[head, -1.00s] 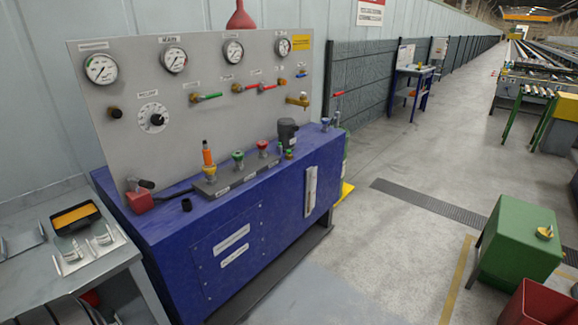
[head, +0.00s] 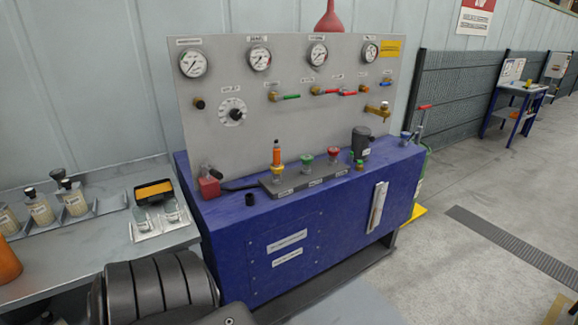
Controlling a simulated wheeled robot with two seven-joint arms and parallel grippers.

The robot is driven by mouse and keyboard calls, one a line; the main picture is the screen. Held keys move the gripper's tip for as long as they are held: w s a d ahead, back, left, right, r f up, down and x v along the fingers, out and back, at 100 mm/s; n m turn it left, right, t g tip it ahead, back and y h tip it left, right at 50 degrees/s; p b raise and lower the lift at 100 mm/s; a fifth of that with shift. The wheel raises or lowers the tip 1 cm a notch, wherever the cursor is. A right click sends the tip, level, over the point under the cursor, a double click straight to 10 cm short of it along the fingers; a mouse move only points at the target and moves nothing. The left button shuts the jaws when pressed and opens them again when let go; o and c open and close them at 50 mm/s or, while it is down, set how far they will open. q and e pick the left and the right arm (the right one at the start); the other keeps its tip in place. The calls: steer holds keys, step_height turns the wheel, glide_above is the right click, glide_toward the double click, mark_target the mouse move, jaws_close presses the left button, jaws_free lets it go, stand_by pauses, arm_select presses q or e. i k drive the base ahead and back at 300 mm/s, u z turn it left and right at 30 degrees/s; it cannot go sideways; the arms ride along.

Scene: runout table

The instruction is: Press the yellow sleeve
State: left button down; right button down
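The yellow sleeve (head: 277,172) is a small ring-like fitting at the left end of a grey block (head: 308,179) on the blue bench (head: 235,226). An orange cylinder with a dark tip (head: 276,154) stands upright in or on it. A green-topped fitting (head: 306,161) and a red-topped fitting (head: 333,152) stand to its right on the same block. A dark arm link of mine shows at the lower left. Neither of my grippers is in view.
A grey gauge panel (head: 220,60) rises behind the sleeve. A red block (head: 209,188) and a black cap (head: 250,199) sit left of the grey block; a dark motor-like cylinder (head: 361,141) stands right. A grey side table (head: 100,247) holds bottles. Floor is open at right.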

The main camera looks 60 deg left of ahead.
mark_target(276, 171)
steer(key=i, duration=0.9)
steer(key=u, duration=1.1)
